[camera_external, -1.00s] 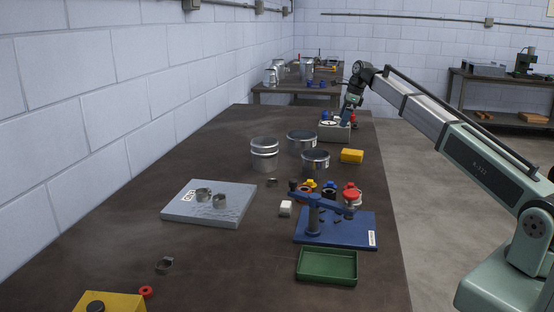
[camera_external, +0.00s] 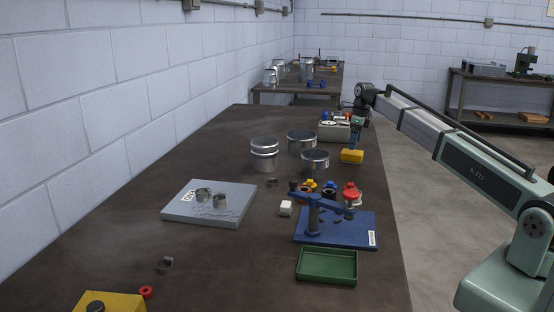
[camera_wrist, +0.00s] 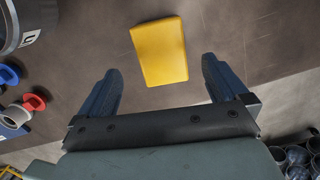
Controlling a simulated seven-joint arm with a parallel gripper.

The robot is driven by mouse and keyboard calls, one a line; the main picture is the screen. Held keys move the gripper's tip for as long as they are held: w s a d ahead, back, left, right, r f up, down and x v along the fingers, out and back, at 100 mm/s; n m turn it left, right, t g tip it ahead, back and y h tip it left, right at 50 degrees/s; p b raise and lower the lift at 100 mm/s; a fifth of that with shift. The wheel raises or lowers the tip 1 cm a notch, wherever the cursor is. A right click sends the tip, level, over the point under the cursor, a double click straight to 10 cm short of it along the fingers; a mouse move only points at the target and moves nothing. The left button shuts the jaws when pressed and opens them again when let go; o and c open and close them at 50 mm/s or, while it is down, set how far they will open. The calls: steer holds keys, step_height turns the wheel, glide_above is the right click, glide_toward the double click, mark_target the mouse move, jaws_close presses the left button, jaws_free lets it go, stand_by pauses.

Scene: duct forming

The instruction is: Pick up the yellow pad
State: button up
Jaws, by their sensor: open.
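The yellow pad (camera_external: 352,156) lies flat on the dark table near its right edge in the external view. In the wrist view the yellow pad (camera_wrist: 159,51) is a rectangular block lying ahead of my fingers, roughly centred between them. My gripper (camera_wrist: 160,88) is open and empty, its two blue-grey fingers spread wider than the pad. In the external view my gripper (camera_external: 354,143) hangs close above and behind the pad, and the exact gap is hard to tell.
Metal canisters (camera_external: 315,161) stand left of the pad. A light box-shaped device (camera_external: 333,131) stands behind it. A blue fixture (camera_external: 336,228), small coloured parts and a green tray (camera_external: 327,266) are nearer the camera. The table's edge (camera_external: 384,180) is close on the right.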

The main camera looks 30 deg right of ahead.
mark_target(352, 152)
steer(key=shift+w+a+f, duration=0.1)
steer(key=shift+w+f, duration=0.1)
steer(key=shift+f, duration=1.3)
steer(key=shift+w+f, duration=0.15)
steer(key=shift+f, duration=1.3)
steer(key=shift+f, duration=0.25)
steer(key=c, duration=1.1)
steer(key=shift+r, duration=0.1)
